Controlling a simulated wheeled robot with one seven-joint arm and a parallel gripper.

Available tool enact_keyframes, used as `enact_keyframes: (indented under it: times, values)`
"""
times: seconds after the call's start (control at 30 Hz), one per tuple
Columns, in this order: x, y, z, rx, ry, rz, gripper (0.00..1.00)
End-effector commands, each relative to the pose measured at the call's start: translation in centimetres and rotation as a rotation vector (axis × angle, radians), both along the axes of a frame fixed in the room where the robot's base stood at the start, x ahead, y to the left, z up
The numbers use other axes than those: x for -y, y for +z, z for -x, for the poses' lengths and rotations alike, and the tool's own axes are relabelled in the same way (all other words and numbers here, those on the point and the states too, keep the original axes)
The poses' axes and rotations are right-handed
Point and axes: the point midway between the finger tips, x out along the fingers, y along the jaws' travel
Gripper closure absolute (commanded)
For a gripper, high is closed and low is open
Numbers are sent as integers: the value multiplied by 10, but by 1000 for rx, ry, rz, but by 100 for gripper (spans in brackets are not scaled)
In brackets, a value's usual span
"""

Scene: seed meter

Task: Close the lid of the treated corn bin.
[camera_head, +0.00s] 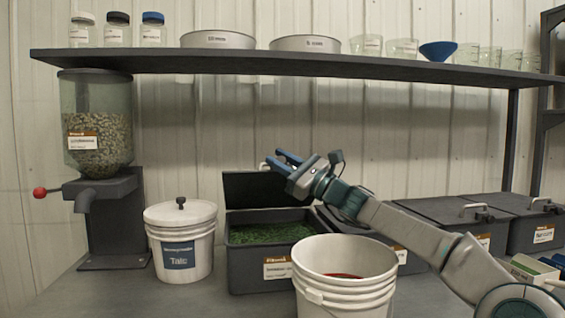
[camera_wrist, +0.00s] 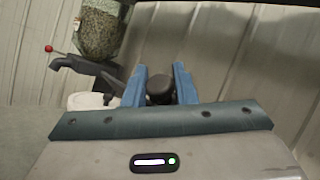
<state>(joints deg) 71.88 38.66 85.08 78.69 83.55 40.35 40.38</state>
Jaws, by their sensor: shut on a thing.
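A dark grey bin (camera_head: 245,265) of bright green seed stands open in the head view, between two white buckets; its label is too small to read in full. Its dark lid (camera_head: 248,190) stands raised at the back edge. My gripper (camera_head: 279,161) is at the lid's upper right part, its blue fingers shut on what looks like the lid's pale handle (camera_head: 263,166), of which only an end shows. In the wrist view the blue fingers (camera_wrist: 158,70) stand apart, with a dark round part between them. The lid cannot be made out clearly there.
A white talc bucket (camera_head: 181,250) stands left of the bin, and an open white bucket (camera_head: 345,262) stands in front at its right. Closed dark bins (camera_head: 450,210) fill the right. A shelf (camera_head: 300,66) with jars and bowls runs above. A seed hopper (camera_head: 97,120) stands at left.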

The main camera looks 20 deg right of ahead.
Motion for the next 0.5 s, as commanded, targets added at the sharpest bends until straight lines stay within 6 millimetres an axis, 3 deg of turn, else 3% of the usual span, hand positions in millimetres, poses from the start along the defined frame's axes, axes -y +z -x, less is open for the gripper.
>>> enact_keyframes:
  times: [0.17,0.2,0.27,0.5]
  values:
    - [0,0,0,-1,1,0,100]
    - [0,0,0,-1,1,0,73]
    - [0,0,0,-1,1,0,57]
    - [0,0,0,-1,0,0,57]
